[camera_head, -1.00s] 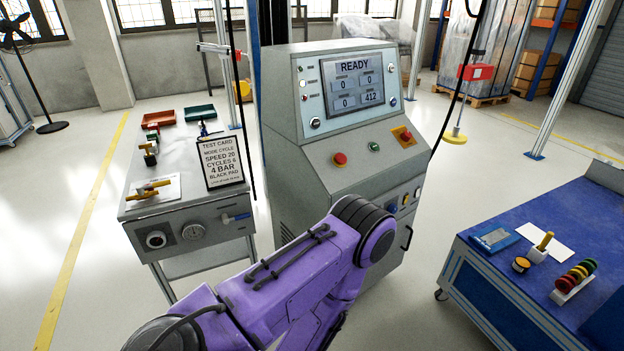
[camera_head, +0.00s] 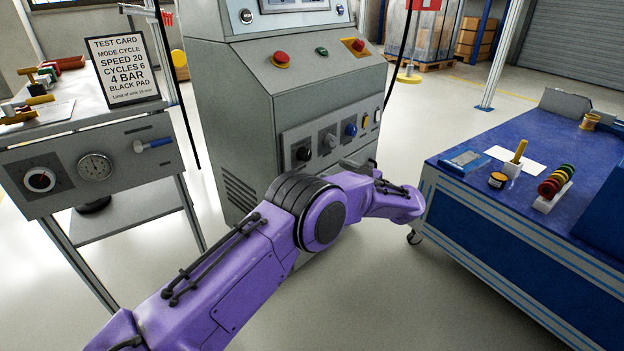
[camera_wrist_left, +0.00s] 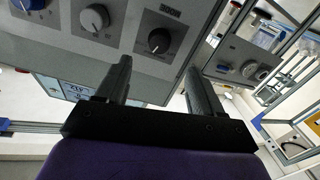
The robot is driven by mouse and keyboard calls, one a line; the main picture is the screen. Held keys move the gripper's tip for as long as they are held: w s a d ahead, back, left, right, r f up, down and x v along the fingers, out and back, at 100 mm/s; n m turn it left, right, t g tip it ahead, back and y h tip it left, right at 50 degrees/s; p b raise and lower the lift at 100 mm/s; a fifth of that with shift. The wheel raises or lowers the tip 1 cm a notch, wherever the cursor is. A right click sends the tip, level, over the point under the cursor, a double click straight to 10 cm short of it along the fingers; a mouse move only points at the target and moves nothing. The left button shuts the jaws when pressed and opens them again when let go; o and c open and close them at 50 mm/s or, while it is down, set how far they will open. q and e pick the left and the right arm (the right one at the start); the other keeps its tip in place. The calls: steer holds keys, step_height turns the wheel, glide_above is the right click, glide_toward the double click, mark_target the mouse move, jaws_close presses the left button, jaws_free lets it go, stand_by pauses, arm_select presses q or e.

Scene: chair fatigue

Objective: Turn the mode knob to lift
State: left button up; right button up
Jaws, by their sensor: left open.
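The control panel has a row of knobs: a black knob (camera_head: 304,154), a grey knob (camera_head: 330,141) and a blue knob (camera_head: 351,130). My left gripper (camera_wrist_left: 158,68) is open and empty, pointing at the panel, apart from the knobs. In the head view my purple arm reaches below the panel. My right gripper is not in view.
Red button (camera_head: 281,57) and green button (camera_head: 321,51) sit on the console's sloped top. A bench with a test card (camera_head: 122,70) stands left. A blue table (camera_head: 450,183) with small parts stands right.

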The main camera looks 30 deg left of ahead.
mark_target(308, 157)
arm_select(q)
steer(key=a, duration=0.3)
steer(key=w+a+b, duration=0.1)
steer(key=a, duration=0.2)
steer(key=a+b, duration=0.1)
steer(key=a, duration=0.3)
steer(key=shift+w+r, duration=0.1)
steer(key=shift+w, duration=0.3)
steer(key=c, duration=1)
